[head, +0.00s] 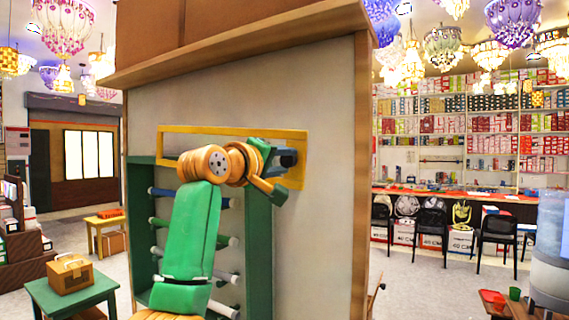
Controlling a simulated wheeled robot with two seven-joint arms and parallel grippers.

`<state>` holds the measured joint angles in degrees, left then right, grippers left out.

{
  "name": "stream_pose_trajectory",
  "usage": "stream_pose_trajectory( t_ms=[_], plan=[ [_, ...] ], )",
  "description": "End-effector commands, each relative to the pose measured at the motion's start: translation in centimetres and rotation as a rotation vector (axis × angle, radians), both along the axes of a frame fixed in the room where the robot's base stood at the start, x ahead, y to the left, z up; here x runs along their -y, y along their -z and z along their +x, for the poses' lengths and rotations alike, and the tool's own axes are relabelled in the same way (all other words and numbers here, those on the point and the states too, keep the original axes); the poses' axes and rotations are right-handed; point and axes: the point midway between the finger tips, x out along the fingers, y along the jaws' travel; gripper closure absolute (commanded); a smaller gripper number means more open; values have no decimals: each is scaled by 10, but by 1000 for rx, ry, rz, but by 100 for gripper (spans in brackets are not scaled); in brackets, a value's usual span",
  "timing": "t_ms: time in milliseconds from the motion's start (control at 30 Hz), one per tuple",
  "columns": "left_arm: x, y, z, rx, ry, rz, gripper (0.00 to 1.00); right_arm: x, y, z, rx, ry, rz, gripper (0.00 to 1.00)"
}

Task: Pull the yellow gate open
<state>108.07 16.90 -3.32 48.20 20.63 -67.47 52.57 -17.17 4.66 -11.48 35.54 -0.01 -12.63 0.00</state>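The yellow gate (300,168) is a flat, wide rectangular frame. It lies against the pale panel of a tall wooden cabinet in the middle of the head view. A dark blue-black block (287,158), perhaps its handle or latch, sits near the gate's right end. My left gripper (279,173), on a green and orange arm, is in front of the gate's right part. Its two green fingers look spread apart, one above and one below, close to the block. I cannot tell whether they touch it. The arm hides the gate's lower middle. My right gripper is not in view.
Below the gate, a green rack (258,245) holds several horizontal rods. A green table (72,296) with a wooden box (70,275) stands at the lower left. Black chairs (497,232) line a counter at the right. Open floor lies right of the cabinet.

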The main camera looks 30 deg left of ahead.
Motion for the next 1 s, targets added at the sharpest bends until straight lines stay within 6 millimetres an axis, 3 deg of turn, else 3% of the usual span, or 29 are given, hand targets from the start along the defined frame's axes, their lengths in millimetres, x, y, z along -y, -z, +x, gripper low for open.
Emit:
stream_pose_trajectory(
  t_ms=[33,100,400,633,800,1000],
  plan=[
    [0,0,0,0,-1,0,45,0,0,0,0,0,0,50],
    [0,0,0,0,0,0,31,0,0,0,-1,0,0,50],
    [0,2,-2,1,0,0,31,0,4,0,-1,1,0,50],
    [-2,9,-48,4,0,1,31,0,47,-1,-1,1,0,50],
    [-3,3,-69,1,0,0,31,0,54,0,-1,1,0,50],
    [-3,1,-70,-1,0,0,31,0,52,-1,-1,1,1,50]
  ],
)
